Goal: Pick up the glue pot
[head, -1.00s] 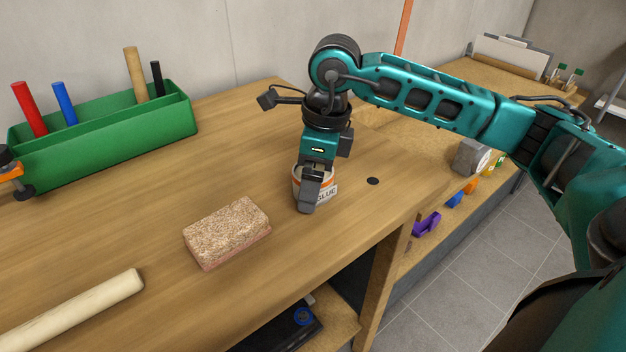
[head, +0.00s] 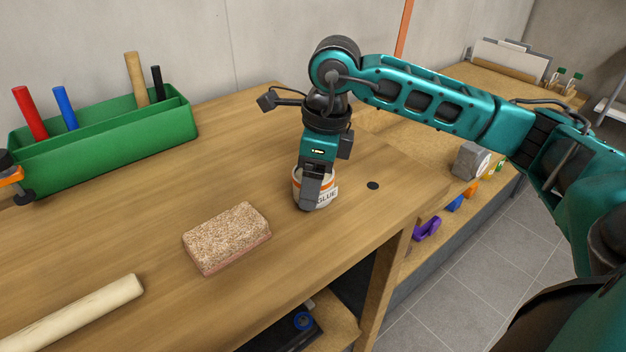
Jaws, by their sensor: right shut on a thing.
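The glue pot (head: 327,198) is a small white pot with an orange band and a label reading "GLUE". It is on the wooden workbench, or very close above it; I cannot tell which. My right gripper (head: 311,192) points down over the pot and is shut on it. One dark finger covers part of the pot's near side, and the far finger is hidden. My left gripper does not show.
A sanding block (head: 228,238) lies left of the pot, and a pale wooden rod (head: 85,312) lies at front left. A green tool tray (head: 110,150) stands at the back left. A dark round spot (head: 373,185) marks the bench (head: 260,160) to the pot's right.

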